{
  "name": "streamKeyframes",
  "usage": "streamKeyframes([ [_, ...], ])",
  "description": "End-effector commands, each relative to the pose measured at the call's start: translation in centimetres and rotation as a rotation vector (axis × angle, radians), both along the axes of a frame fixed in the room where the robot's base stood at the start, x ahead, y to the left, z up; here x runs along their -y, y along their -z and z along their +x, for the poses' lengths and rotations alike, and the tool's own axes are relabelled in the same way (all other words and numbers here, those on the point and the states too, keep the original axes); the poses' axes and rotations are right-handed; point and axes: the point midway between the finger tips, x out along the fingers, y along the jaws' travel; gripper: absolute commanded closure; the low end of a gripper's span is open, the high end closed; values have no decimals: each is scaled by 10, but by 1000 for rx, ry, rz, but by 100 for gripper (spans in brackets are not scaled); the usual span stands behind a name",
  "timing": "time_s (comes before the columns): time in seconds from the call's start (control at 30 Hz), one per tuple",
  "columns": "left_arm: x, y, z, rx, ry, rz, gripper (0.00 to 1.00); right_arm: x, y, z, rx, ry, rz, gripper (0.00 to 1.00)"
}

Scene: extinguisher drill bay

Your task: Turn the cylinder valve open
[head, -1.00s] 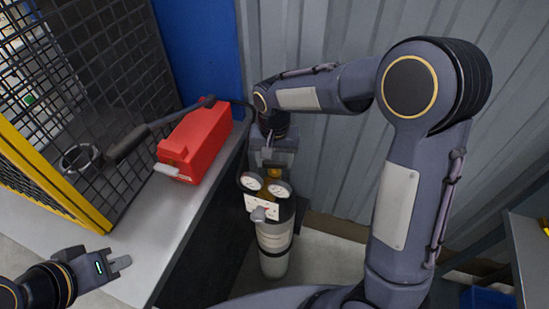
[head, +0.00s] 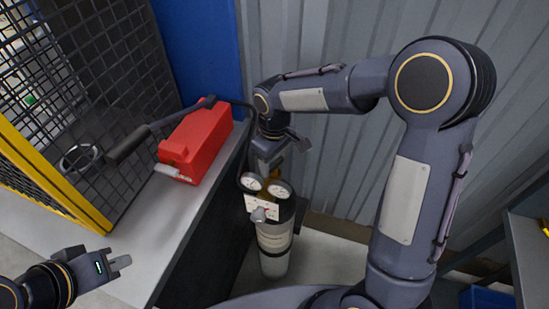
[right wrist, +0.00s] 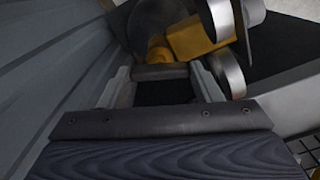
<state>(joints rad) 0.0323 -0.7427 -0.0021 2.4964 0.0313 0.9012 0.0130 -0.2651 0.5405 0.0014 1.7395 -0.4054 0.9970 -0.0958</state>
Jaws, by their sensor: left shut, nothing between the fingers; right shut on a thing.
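The pale grey gas cylinder (head: 274,248) stands upright on the floor beside the bench. Its top carries a brass valve body, two round gauges (head: 280,189) and a white plate with a grey knob (head: 259,214). My right gripper (head: 268,166) reaches down behind the gauges, at the valve. In the right wrist view its fingers (right wrist: 164,84) are shut on a dark valve handwheel (right wrist: 163,93), with the yellow brass valve body (right wrist: 195,42) just beyond. The handwheel is largely hidden by the gripper. My left gripper (head: 122,262) is shut and empty over the bench's front, far from the cylinder.
A red box (head: 197,143) and a black-handled wand with a ring end (head: 82,158) lie on the grey bench (head: 140,232). A black hose runs toward the cylinder. A mesh guard with a yellow frame (head: 50,175) stands at left. A corrugated wall (head: 335,165) is close behind my right arm.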

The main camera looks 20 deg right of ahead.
Motion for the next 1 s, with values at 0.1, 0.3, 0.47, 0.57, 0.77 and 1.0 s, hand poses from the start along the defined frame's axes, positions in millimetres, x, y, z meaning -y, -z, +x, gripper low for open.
streamKeyframes([
  [0.1, 0, -2, 0, 0, 0, 0, 100, 0, -1, 0, 1, -97, 1, 65],
  [0.3, 0, -3, 0, 0, 0, 0, 100, 0, -1, 0, 1, -236, 0, 65],
  [0.47, 0, -4, 0, 0, 0, 0, 100, 0, -1, 0, 1, -313, 0, 65],
  [0.57, 0, -4, 0, 0, 0, 0, 100, 0, -1, 1, 1, -345, 0, 65],
  [0.77, 0, -5, 0, 0, 0, 0, 100, 0, -1, 1, 2, -379, 1, 65],
  [1.0, 0, -5, 0, 0, 0, 0, 100, 0, -1, 1, 3, -387, 0, 65],
])
